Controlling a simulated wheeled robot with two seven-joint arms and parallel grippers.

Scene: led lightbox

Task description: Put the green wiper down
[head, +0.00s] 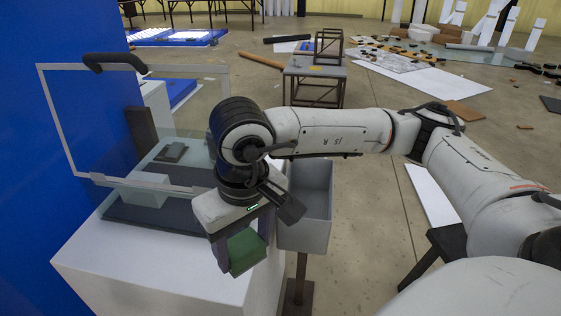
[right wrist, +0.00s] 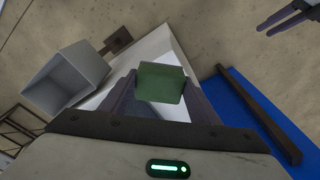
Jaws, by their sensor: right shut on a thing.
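The green wiper (head: 247,253) is a small green block. My right gripper (head: 243,243) is shut on it, one finger on each side. No contact between wiper and stand can be made out. My left gripper is out of the head view; two prongs like its fingers (right wrist: 286,15) show at the wrist view's upper right.
An open grey bin (head: 312,232) stands right of the white stand. A glass panel with a light frame (head: 50,105) and black handle (head: 115,62) stands raised over the stand. A blue wall (head: 30,200) is at left.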

